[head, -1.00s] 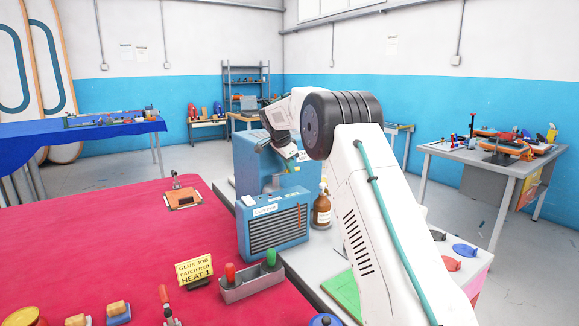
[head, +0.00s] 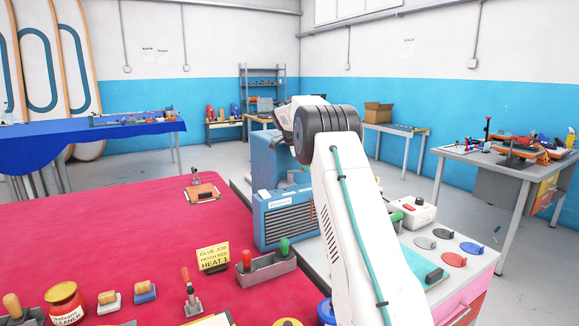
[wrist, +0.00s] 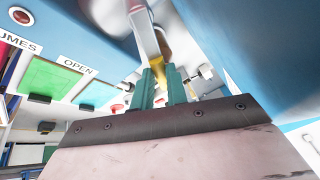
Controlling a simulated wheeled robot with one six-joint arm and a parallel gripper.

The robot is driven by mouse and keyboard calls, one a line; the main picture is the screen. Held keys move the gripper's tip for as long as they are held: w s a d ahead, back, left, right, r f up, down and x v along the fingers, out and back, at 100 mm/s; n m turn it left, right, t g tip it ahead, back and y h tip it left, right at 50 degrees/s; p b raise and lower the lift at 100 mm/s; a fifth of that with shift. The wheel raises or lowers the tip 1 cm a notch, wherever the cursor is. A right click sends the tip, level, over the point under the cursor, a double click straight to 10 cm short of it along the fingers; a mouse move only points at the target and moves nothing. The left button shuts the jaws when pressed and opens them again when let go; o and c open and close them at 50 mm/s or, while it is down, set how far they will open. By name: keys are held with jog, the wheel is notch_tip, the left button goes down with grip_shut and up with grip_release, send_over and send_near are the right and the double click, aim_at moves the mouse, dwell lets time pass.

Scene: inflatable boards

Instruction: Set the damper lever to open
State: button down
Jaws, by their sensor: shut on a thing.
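In the wrist view, my gripper (wrist: 164,88) has its two teal fingers closed around the yellow end of a lever (wrist: 158,70). A pale bar of the lever runs up from the yellow part towards the top of the view. An OPEN label (wrist: 78,66) is on the left, beside a green panel. The blue cabinet (head: 264,158) stands beyond the red table in the head view, partly behind my arm. My fingers and the lever are hidden there. I cannot tell the lever's exact setting.
A blue grilled box (head: 283,224) stands in front of the cabinet. A grey holder (head: 266,272) with red and green handles is on the red table (head: 110,230). A grey bench (head: 515,160) with tools is at the right. Grey floor is free between.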

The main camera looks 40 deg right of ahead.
jog(key=c, duration=1.4)
grip_release()
jog(key=shift+r, duration=0.1)
jog(key=v, duration=0.7)
jog(key=shift+a+r, duration=0.1)
jog(key=shift+r, duration=0.2)
